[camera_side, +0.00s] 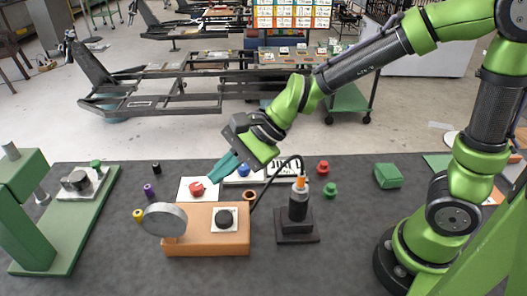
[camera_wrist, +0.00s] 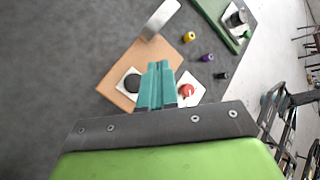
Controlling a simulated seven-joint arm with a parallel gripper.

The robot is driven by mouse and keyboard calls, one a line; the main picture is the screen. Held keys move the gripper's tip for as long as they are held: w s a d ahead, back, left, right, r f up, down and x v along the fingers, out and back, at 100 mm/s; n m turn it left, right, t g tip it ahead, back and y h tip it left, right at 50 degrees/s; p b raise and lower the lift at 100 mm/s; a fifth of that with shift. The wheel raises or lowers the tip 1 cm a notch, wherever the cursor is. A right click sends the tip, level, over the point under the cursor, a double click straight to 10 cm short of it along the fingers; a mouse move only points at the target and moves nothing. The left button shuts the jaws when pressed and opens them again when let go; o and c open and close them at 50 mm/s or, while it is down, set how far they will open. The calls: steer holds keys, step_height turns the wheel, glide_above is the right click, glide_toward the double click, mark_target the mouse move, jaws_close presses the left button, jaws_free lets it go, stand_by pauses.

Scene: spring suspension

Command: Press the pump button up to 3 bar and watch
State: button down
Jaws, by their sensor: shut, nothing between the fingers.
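A black round button (camera_side: 224,219) sits on a white square on top of an orange-brown block (camera_side: 200,245). It also shows in the wrist view (camera_wrist: 132,83), left of my fingers. A round grey gauge (camera_side: 165,220) stands at the block's left end, its face turned so that I cannot read a value. My gripper (camera_side: 214,175) has teal fingers, shut and empty. It hangs above and behind the block, close to a red knob (camera_side: 197,189) on a white plate. In the wrist view my fingertips (camera_wrist: 158,65) lie between the black button and the red knob (camera_wrist: 186,90).
A black stand with an orange-tipped post (camera_side: 299,185) and cable is right of the block. A green press-like frame (camera_side: 70,225) stands at left. Small coloured pieces, a blue knob (camera_side: 243,170) and a green box (camera_side: 388,176) lie around. The front of the grey table is clear.

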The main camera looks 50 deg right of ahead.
glide_toward(220, 218)
steer(key=shift+w+a+f, duration=0.4)
steer(key=shift+w+a, duration=0.1)
steer(key=shift+a, duration=0.25)
steer(key=shift+w+a+f, duration=0.45)
steer(key=shift+a, duration=0.3)
steer(key=shift+w+a+f, duration=0.4)
steer(key=shift+w+a, duration=0.1)
steer(key=shift+a, duration=0.25)
steer(key=shift+f, duration=0.15)
stand_by(0.4)
steer(key=shift+f, duration=0.3)
steer(key=shift+f, duration=0.8)
stand_by(1.0)
steer(key=shift+r, duration=1.25)
